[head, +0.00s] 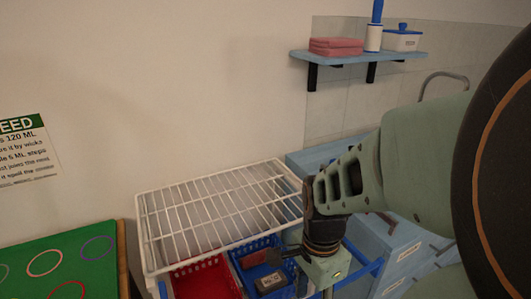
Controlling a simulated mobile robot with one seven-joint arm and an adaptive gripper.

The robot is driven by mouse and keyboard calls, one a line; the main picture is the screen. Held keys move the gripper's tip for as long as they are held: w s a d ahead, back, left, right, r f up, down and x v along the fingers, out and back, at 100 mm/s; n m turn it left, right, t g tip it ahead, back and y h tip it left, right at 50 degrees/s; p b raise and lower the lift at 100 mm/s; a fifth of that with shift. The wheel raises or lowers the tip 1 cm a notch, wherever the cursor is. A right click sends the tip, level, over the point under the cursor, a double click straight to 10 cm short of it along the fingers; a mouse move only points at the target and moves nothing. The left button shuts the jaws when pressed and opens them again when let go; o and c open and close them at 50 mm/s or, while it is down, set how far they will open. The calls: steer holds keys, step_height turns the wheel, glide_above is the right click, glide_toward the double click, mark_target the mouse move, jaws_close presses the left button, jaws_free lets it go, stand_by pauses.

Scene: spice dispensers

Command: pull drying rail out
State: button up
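A blue bar (362,270), which may be the drying rail, runs along the front of the blue cabinet (395,240) at lower right. Part of it is behind my arm. A white wire rack (215,205) lies above the baskets at lower middle. My arm comes in from the right, and its end reaches down in front of the cabinet's left side, close to the bar. I cannot make out the fingertips, whether they touch the bar, or whether they are open or shut.
Under the rack stand a red basket (203,278) and a blue basket (242,254) holding a dark labelled block (272,283). A green board with coloured rings (62,255) is at lower left. A wall shelf (345,58) holds pink cloths (336,46) and a white tub (402,40).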

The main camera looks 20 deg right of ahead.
steer(key=shift+w+r, duration=0.25)
steer(key=shift+r, duration=0.2)
step_height(320, 180, up, 7)
steer(key=p, duration=0.6)
steer(key=shift+p, duration=0.4)
steer(key=shift+f, duration=0.15)
step_height(320, 180, down, 7)
steer(key=b, duration=0.7)
steer(key=shift+f, duration=0.15)
steer(key=shift+r, duration=0.2)
steer(key=shift+p, duration=0.3)
